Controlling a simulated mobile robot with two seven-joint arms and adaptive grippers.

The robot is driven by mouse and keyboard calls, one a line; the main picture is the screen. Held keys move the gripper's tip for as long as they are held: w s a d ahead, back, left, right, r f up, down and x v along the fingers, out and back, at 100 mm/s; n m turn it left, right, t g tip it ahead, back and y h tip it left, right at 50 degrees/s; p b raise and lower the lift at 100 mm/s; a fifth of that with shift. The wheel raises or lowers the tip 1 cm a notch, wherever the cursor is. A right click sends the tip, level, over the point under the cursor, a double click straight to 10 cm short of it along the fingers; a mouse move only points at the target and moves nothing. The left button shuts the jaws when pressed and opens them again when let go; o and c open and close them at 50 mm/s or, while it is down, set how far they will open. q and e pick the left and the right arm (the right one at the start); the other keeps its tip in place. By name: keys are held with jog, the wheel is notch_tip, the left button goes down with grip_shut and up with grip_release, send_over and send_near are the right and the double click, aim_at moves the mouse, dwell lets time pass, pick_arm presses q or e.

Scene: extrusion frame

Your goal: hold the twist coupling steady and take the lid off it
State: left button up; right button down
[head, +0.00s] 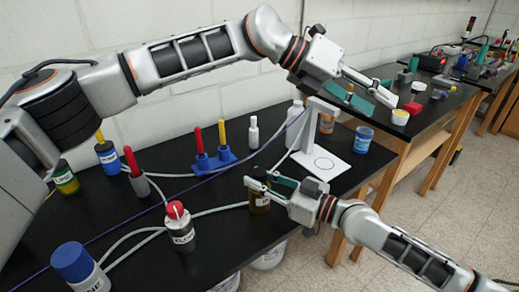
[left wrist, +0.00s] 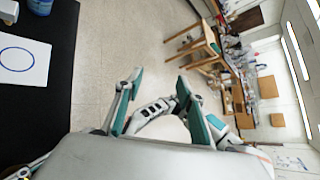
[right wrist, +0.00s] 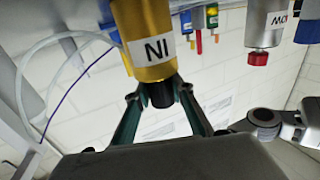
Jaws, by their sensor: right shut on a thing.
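An amber-gold cylinder with a white label (head: 260,203), which I take for the twist coupling, stands upright near the front edge of the black table. In the right wrist view its gold body (right wrist: 146,35) shows upside down, with a black cap (right wrist: 160,94) at its end. My right gripper (head: 256,180) is at its top; in the right wrist view the fingertips (right wrist: 158,88) close around the black cap. My left gripper (head: 372,90) is raised well above and to the right of the coupling. Its fingers (left wrist: 157,85) are spread and empty.
A red-capped bottle (head: 180,228), a blue-lidded jar (head: 76,266) and a blue peg rack (head: 216,160) stand left of the coupling. A white card with a circle (head: 321,166) and a blue cup (head: 363,138) are right. Grey hoses and a purple cord cross the table.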

pick_arm(q)
jog(key=w+d+r+n+t+h, duration=0.1)
jog(key=w+r+n+t+h, duration=0.15)
jog(key=w+r+t, duration=0.35)
jog(key=w+d+r+n+t+h, duration=0.15)
jog(key=w+r+h, duration=0.25)
jog(key=r, duration=0.5)
jog(key=w+a+f+n+t+y, duration=0.4)
jog(key=w+a+n+y, duration=0.1)
jog(key=w+a, duration=0.15)
jog(key=w+a+f+n+t+y, duration=0.3)
jog(key=w+a+n+t+y, duration=0.15)
jog(key=w+y, duration=0.2)
jog(key=m+g+y, duration=0.8)
jog(key=m+g, duration=0.2)
jog(key=g, duration=0.5)
send_over(259, 171)
jog(key=shift+n, duration=0.25)
notch_tip(259, 171, down, 22)
jog(key=shift+d+r, duration=0.1)
jog(key=shift+r, duration=0.05)
jog(key=shift+s+f, duration=0.1)
jog(key=shift+f, duration=3.85)
